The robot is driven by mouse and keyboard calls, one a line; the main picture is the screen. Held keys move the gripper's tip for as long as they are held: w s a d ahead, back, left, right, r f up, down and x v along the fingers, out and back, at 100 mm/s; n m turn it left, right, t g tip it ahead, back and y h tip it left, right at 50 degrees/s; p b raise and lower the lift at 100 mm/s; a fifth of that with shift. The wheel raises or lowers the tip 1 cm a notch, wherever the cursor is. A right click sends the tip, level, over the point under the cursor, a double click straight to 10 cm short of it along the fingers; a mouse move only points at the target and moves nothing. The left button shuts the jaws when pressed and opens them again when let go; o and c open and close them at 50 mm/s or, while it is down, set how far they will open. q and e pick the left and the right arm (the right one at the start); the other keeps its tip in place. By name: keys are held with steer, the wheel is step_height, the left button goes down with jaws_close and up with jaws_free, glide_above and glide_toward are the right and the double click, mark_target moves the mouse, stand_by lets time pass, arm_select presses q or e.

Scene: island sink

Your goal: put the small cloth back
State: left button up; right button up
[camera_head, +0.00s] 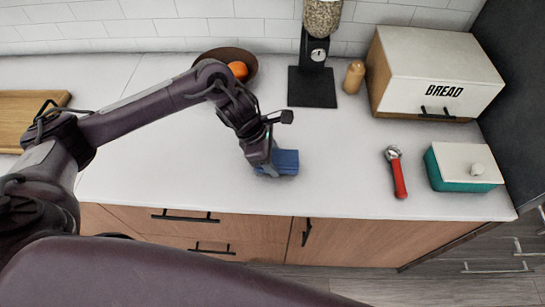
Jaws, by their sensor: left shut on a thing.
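A small blue cloth (287,163) is at the front middle of the white counter in the head view. It looks folded into a block. My left gripper (266,168) reaches down from above and is shut on the cloth at its left side. The fingertips are partly hidden against it. I cannot tell whether the cloth rests on the counter or hangs just above it. My right gripper is not in view.
A dispenser (313,60), a wooden shaker (354,77) and a bowl (247,62) with an orange are behind. Counter (335,165) right of the cloth is clear.

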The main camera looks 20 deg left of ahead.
arm_select(q)
steer(key=shift+f, duration=0.7)
steer(key=o, duration=1)
steer(key=shift+c, duration=0.2)
steer(key=b+v, duration=0.2)
steer(key=v, duration=0.9)
steer(key=shift+b, duration=0.4)
steer(key=shift+s+a+r, duration=0.1)
steer(key=shift+a+r, duration=0.1)
steer(key=shift+r, duration=0.35)
